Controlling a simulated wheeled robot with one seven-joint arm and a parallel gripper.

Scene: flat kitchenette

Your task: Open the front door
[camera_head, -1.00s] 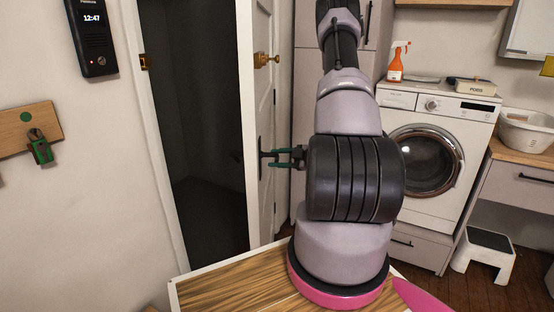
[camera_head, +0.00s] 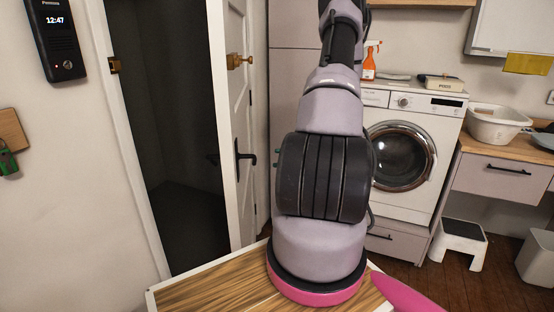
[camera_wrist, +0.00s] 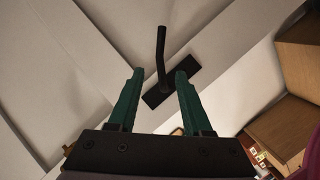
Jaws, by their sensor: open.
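The front door (camera_head: 237,110) is a white panelled leaf standing ajar, its edge toward me, with a dark opening (camera_head: 165,130) to its left. Its black lever handle (camera_head: 243,156) is on the right-hand face, below a brass knob (camera_head: 238,61). In the wrist view the handle (camera_wrist: 161,52) and its dark plate lie just beyond my gripper (camera_wrist: 159,74). The two green fingers are apart, with nothing clearly held between them; contact with the handle cannot be told. In the head view my arm hides most of the gripper; only small green tips show, right of the handle.
A white door frame (camera_head: 128,150) with a brass strike plate (camera_head: 114,65) borders the opening. A wall intercom (camera_head: 56,35) hangs left. A washing machine (camera_head: 408,150), a step stool (camera_head: 459,243) and a counter with a white basin (camera_head: 495,124) stand right.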

